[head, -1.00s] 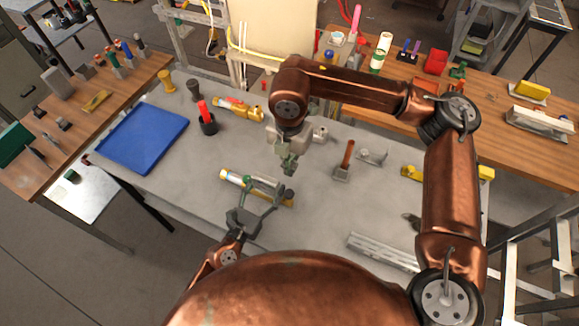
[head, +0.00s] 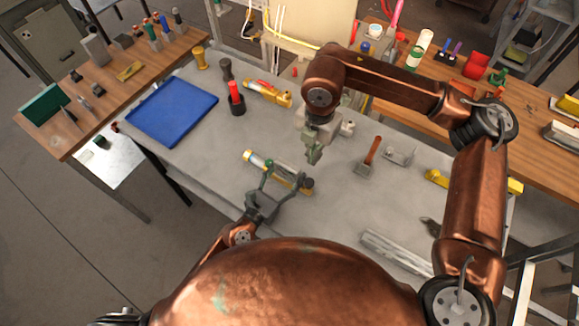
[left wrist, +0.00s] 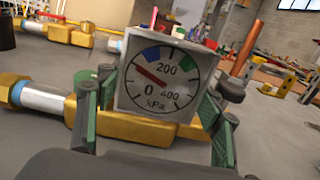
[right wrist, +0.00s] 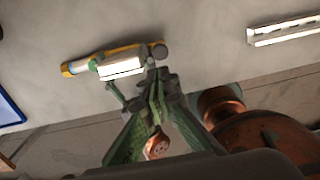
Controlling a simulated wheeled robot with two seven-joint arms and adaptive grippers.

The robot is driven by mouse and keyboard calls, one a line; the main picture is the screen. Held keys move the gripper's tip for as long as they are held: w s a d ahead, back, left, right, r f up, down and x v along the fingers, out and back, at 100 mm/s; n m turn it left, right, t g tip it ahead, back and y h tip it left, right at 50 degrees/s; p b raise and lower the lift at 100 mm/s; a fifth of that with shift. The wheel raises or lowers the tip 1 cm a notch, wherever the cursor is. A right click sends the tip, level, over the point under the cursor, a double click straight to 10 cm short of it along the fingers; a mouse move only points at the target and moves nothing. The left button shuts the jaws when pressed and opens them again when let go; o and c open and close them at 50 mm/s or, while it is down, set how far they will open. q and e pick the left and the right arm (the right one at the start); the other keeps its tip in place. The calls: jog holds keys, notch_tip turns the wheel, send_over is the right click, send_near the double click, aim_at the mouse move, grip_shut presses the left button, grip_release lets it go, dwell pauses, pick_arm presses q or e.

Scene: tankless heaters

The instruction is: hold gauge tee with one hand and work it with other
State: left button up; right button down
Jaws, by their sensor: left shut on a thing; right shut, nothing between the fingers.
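The gauge tee (head: 251,156) is a brass fitting with a silver pipe end and a blue band, lying low over the grey bench near its front edge. Its square gauge (left wrist: 165,75) faces the left wrist camera, with a red needle between 0 and 200 kPa. My left gripper (head: 284,173) is shut on the tee, with its green-padded fingers on either side of the gauge. My right gripper (head: 313,156) points down, shut and empty, above the bench, behind and right of the tee. In the right wrist view, the tee (right wrist: 85,64) lies beyond my right fingertips (right wrist: 157,82).
A brass valve assembly (head: 267,92), a black cup with a red item (head: 237,100) and a blue tray (head: 172,112) stand further back. A wood-handled brush (head: 369,157), a metal bracket (head: 399,154) and a slotted rail (head: 396,252) lie right. Bare bench surrounds the tee.

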aim_at(309, 182)
jog(key=shift+r, duration=0.1)
dwell(0.7)
notch_tip(309, 182, up, 2)
jog(key=shift+s+a+r, duration=0.1)
jog(key=shift+a, duration=0.05)
notch_tip(309, 182, down, 14)
dwell(0.7)
